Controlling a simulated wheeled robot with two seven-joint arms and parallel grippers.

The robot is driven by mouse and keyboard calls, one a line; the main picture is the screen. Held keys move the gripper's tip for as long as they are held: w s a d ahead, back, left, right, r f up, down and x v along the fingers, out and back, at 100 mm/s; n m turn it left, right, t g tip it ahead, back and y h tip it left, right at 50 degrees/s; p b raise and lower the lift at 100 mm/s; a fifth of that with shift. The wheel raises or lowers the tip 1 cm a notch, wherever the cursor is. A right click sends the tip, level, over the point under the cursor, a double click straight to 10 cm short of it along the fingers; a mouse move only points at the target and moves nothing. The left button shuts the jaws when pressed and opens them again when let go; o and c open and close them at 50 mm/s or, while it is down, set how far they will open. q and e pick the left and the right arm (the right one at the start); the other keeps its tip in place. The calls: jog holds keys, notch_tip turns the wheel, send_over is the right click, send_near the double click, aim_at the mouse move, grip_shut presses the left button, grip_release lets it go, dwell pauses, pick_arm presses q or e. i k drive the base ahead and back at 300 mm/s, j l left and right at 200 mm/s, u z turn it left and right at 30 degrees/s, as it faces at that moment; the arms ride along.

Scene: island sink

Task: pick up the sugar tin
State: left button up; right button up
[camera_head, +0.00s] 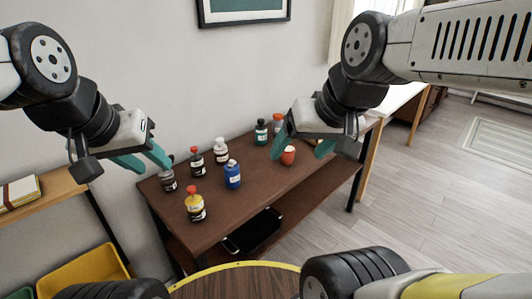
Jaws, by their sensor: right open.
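No thing in view can be told for sure as the sugar tin. A small round red container with a pale top (288,157) stands on the brown table (262,190). My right gripper (302,149) is open, with its teal fingers apart above and around that spot in the picture; contact cannot be told. A little yellow thing (319,142) is mostly hidden behind the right gripper. My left gripper (155,168) is open and empty, over the table's left end, near a dark bottle (168,182).
A dark tray (255,232) lies on the lower shelf. The table's front middle is clear.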

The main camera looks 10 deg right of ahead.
aim_at(232, 175)
jog(key=l+u, duration=0.1)
jog(key=u, duration=0.3)
jog(key=l+u, duration=0.1)
jog(key=u, duration=0.25)
jog(key=l+u, duration=0.1)
jog(key=u, duration=0.3)
jog(key=l+u, duration=0.1)
jog(key=u, duration=0.25)
jog(key=k+l+u, duration=0.7)
jog(key=k+l, duration=0.4)
